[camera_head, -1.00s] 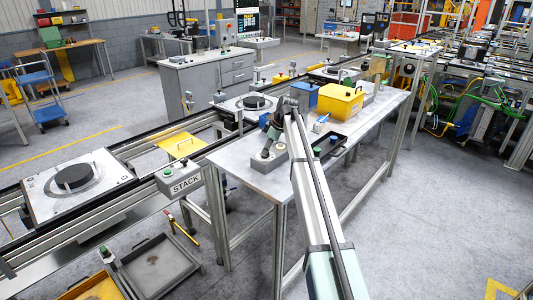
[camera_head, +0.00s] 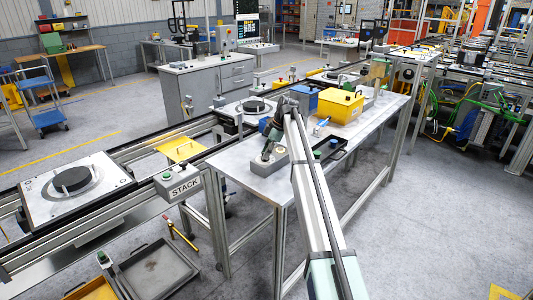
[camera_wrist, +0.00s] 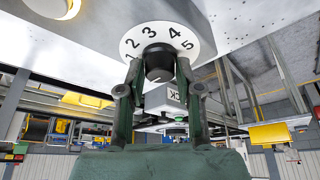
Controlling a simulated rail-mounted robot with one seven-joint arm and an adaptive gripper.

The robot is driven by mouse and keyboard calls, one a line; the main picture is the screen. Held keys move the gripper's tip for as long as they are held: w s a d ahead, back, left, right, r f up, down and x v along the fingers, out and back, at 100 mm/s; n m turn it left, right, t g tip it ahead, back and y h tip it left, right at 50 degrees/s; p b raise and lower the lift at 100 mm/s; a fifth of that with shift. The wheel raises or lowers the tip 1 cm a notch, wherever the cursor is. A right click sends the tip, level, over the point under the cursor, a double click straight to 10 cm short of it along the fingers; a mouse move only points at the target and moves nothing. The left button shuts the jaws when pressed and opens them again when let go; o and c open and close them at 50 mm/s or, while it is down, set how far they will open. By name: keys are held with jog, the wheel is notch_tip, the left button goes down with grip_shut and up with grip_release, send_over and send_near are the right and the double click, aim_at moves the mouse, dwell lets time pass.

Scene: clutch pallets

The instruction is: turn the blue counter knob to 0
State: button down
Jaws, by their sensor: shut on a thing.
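The counter knob (camera_wrist: 159,62) looks dark, nearly black, in the wrist view. It stands out from a round white dial (camera_wrist: 133,44) on a grey housing; the numbers 1 to 5 are readable. The 0 and the knob's pointer cannot be made out. My gripper (camera_wrist: 158,85) has its two green fingers on either side of the knob and is shut on it. In the head view my gripper (camera_head: 267,153) is tilted down at the grey counter box (camera_head: 270,166) near the table's near-left end. My gripper hides the knob there.
The grey table (camera_head: 240,168) also carries a dark tray (camera_head: 330,152), a yellow box (camera_head: 340,104) and a blue box (camera_head: 304,100) behind. A conveyor with a pallet (camera_head: 100,187) and the STACK button box (camera_head: 180,186) lie left. The table's front-left corner is clear.

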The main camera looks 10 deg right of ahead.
jog(key=shift+s+f, duration=0.1)
jog(key=c, duration=0.8)
grip_release()
jog(key=shift+o, duration=0.2)
jog(key=v, duration=1.2)
jog(key=shift+a, duration=0.15)
